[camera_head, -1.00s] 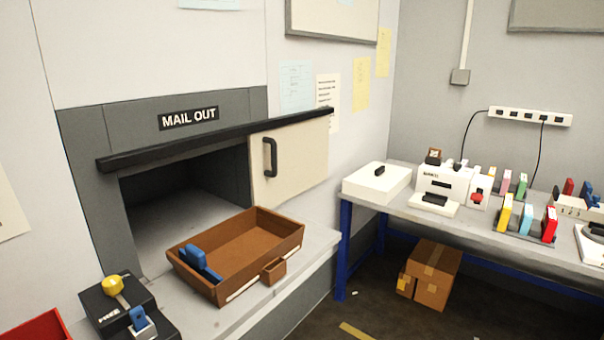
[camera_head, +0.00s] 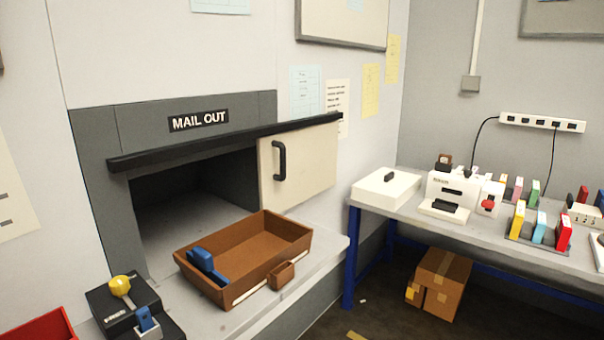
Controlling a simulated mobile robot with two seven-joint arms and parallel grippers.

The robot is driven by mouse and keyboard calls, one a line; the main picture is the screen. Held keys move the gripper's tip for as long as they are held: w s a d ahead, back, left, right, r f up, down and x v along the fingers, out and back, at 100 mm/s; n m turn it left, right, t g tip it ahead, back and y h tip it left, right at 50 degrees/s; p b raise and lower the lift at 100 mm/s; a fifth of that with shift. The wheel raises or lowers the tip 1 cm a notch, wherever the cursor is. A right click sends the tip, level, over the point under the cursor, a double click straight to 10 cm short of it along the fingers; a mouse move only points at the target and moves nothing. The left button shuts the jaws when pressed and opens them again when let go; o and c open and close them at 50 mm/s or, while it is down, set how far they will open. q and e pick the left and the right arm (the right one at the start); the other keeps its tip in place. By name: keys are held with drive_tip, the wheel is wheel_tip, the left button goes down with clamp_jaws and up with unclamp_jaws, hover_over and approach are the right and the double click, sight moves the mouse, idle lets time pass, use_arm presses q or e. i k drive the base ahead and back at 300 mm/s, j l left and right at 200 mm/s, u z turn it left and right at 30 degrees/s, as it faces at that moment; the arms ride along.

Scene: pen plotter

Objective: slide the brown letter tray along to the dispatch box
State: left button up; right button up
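The brown letter tray (camera_head: 283,231) sits on the grey ledge in front of the MAIL OUT opening. It is an open box with a small brown pocket (camera_head: 281,276) on its front side. A blue object (camera_head: 205,264) lies inside at its left end. The dark opening (camera_head: 190,203) under the MAIL OUT sign (camera_head: 198,120) is open, with its cream sliding door (camera_head: 300,165) to the right. No thing in view is clearly marked as a dispatch box. Neither of my grippers shows.
A black device with a yellow knob (camera_head: 120,286) and a red container (camera_head: 40,327) stand at the lower left. A table (camera_head: 420,210) at the right holds a white box (camera_head: 386,188), a white machine (camera_head: 455,187) and coloured blocks. A cardboard box (camera_head: 440,283) is on the floor.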

sight(264, 247)
drive_tip(key=i+l, duration=0.3)
drive_tip(key=i, duration=0.15)
drive_tip(key=i+l, duration=0.3)
drive_tip(key=i, duration=0.15)
drive_tip(key=i+l, duration=0.3)
drive_tip(key=i, duration=0.15)
drive_tip(key=i+u, duration=0.1)
drive_tip(key=u, duration=0.4)
drive_tip(key=i+l+u, duration=0.1)
drive_tip(key=u, duration=0.35)
drive_tip(key=l+u, duration=0.2)
drive_tip(key=u, duration=0.3)
